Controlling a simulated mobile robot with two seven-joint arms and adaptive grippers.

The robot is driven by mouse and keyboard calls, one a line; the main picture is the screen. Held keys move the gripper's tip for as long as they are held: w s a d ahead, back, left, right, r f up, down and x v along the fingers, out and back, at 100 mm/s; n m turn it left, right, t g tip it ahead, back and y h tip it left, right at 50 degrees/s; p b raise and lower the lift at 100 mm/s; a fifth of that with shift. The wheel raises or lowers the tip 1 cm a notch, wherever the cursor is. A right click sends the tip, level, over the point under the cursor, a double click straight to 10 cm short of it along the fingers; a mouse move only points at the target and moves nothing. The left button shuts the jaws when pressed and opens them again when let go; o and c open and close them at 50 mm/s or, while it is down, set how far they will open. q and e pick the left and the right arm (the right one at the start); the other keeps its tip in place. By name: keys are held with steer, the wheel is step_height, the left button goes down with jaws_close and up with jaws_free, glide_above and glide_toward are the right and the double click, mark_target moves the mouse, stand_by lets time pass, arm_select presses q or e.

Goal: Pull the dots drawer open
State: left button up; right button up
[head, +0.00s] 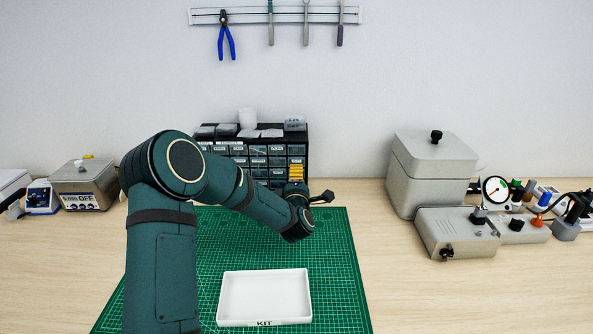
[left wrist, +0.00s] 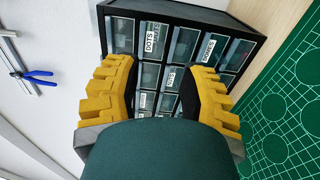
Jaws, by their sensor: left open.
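The black drawer cabinet (head: 307,148) stands at the back of the bench against the wall. In the left wrist view, where the cabinet appears tilted, the drawer labelled DOTS (left wrist: 150,40) is in its upper row, beyond my fingertips. Its front looks level with the drawers around it. In the head view its label is too small to read. My left gripper (left wrist: 156,85) is open and empty, its yellow fingers apart and facing the drawer fronts. In the head view, my arm hides part of the cabinet. My right gripper is not in view.
A green cutting mat (head: 338,260) lies in front of the cabinet, with a white KIT tray (head: 305,299) on it. A grey lidded box (head: 430,175) and small devices stand at the right. A scale-like box (head: 85,190) is at the left. Small items sit on the cabinet top.

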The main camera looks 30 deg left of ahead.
arm_select(q)
steer(key=shift+x, duration=2.75)
jaws_close()
